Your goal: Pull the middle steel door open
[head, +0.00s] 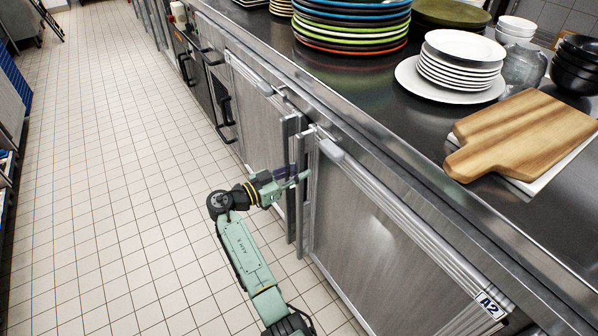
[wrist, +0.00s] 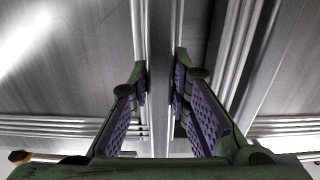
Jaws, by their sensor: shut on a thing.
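A steel door (head: 375,235) with an "A2" label above its right end stands under the counter. Another steel door (head: 256,118) lies beyond it, up and left in the head view. Upright steel bars stand where the two doors meet. My gripper (head: 299,178) reaches in from the left at mid-height there. In the wrist view an upright bar handle (wrist: 160,90) runs between the purple-padded fingers of my gripper (wrist: 159,95), which is shut on it. The fingers partly hide the bar. Both doors look closed; I cannot tell of a small gap.
The steel counter (head: 390,125) above bears stacked colored plates (head: 350,30), white plates (head: 455,75), and a wooden board (head: 525,130). Dark fronts with black handles (head: 225,112) stand farther along. The tiled floor (head: 100,170) left of the doors is clear.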

